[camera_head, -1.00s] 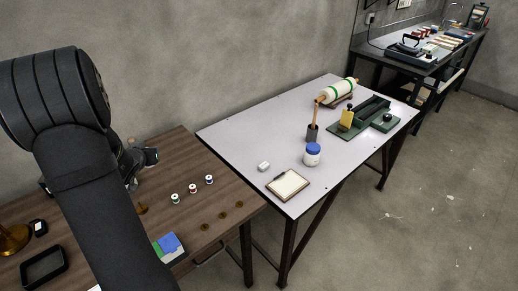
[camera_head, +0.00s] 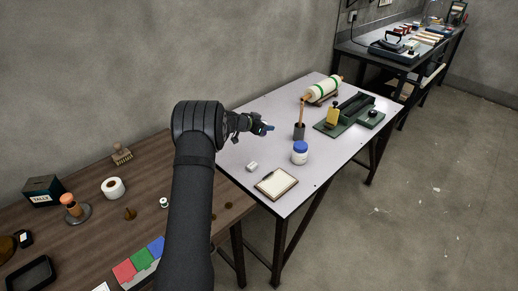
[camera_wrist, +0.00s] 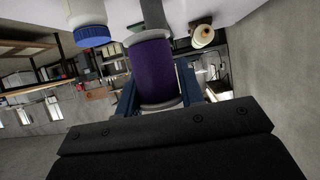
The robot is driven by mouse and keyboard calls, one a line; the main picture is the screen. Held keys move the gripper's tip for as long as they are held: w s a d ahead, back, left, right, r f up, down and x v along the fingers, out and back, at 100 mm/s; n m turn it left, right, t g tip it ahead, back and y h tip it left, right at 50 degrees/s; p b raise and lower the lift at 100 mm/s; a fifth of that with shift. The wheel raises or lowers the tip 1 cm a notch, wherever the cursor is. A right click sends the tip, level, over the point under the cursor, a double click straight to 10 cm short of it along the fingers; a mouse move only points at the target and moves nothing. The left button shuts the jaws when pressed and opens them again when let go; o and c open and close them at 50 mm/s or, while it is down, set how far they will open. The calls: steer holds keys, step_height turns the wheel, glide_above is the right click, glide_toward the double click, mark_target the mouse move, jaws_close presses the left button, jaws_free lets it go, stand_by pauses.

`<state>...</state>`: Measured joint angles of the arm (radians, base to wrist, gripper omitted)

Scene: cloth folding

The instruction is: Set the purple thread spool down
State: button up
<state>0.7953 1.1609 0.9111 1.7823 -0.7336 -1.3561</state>
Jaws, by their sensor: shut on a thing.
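The purple thread spool (camera_wrist: 152,70) has pale ends and sits between the two blue fingers of my gripper (camera_wrist: 157,85) in the wrist view. My gripper is shut on it. In the head view my gripper (camera_head: 264,128) is above the back left part of the white table (camera_head: 238,152). I cannot make out the spool there, nor how high it is above the table.
A blue-lidded jar (camera_head: 300,154), a small white block (camera_head: 252,166), a framed pad (camera_head: 276,184) and a dark cup with a brush (camera_head: 299,132) stand on the white table. A green device (camera_head: 350,115) and a roll (camera_head: 323,89) are farther back. The wooden table (camera_head: 75,238) is at left.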

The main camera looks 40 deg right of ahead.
steer(key=s+d+f+m+g, duration=0.1)
steer(key=s+d+f+g, duration=0.1)
steer(key=s+d, duration=0.35)
steer(key=w+f, duration=0.2)
steer(key=w, duration=0.2)
steer(key=w+f, duration=0.2)
steer(key=w, duration=0.1)
steer(key=w+a+f, duration=0.1)
steer(key=w+f, duration=0.2)
steer(key=w, duration=0.1)
steer(key=shift+w, duration=0.3)
steer(key=shift+f, duration=2.05)
steer(key=shift+f, duration=0.1)
steer(key=o, duration=0.6)
steer(key=shift+f, duration=0.1)
steer(key=o, duration=0.4)
steer(key=shift+o, duration=0.2)
